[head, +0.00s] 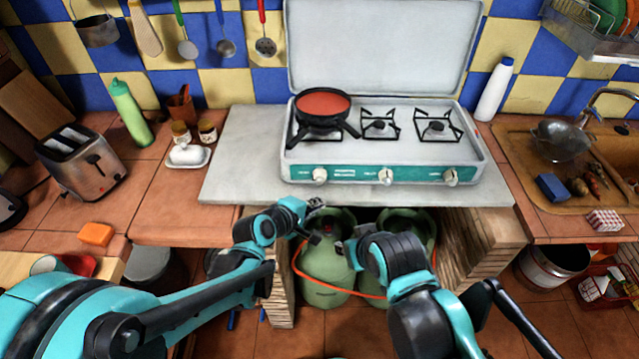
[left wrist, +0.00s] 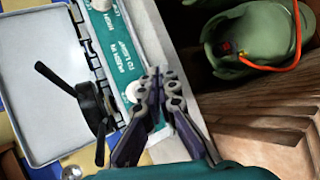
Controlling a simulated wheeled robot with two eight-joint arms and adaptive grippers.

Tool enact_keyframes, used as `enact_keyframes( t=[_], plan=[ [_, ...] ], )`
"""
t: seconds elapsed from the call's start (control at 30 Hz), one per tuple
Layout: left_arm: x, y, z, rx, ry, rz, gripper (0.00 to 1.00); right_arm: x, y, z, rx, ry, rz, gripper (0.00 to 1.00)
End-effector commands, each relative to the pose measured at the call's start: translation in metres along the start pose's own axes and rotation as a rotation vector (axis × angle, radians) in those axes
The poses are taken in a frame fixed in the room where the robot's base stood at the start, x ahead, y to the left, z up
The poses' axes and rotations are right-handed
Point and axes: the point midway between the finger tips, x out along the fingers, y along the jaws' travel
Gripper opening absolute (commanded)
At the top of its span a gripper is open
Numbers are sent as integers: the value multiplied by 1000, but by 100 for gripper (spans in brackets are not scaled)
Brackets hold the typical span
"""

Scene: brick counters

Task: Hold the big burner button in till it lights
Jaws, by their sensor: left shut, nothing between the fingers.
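The camp stove (head: 385,152) sits on the grey slab with its lid up. Its teal front panel carries three pale knobs: left (head: 319,175), middle (head: 386,177) and right (head: 451,177). I cannot tell which burner is the big one. No flame shows.
A black pan (head: 323,106) with red contents stands on the left burner. Green gas bottles (head: 328,270) with an orange hose stand under the slab (head: 242,165), between brick supports (head: 482,245). A toaster (head: 82,162) is at left, a sink at right.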

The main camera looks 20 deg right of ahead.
Motion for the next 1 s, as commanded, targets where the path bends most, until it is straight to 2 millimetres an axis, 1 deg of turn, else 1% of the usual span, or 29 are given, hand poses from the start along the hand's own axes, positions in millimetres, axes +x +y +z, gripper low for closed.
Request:
enact_keyframes(
  t=[0.13, 0.33, 1.0],
  plan=[
    [14, 10, -10, -1, 0, 0, 0, 1, 0, 1, 0, 0, 0, 32],
    [25, 18, -18, 0, 0, 1, 0, 2, 0, 2, 0, 0, 0, 32],
    [27, 20, -19, 0, 0, 0, 0, 2, 0, 2, 0, 0, 0, 32]
  ],
)
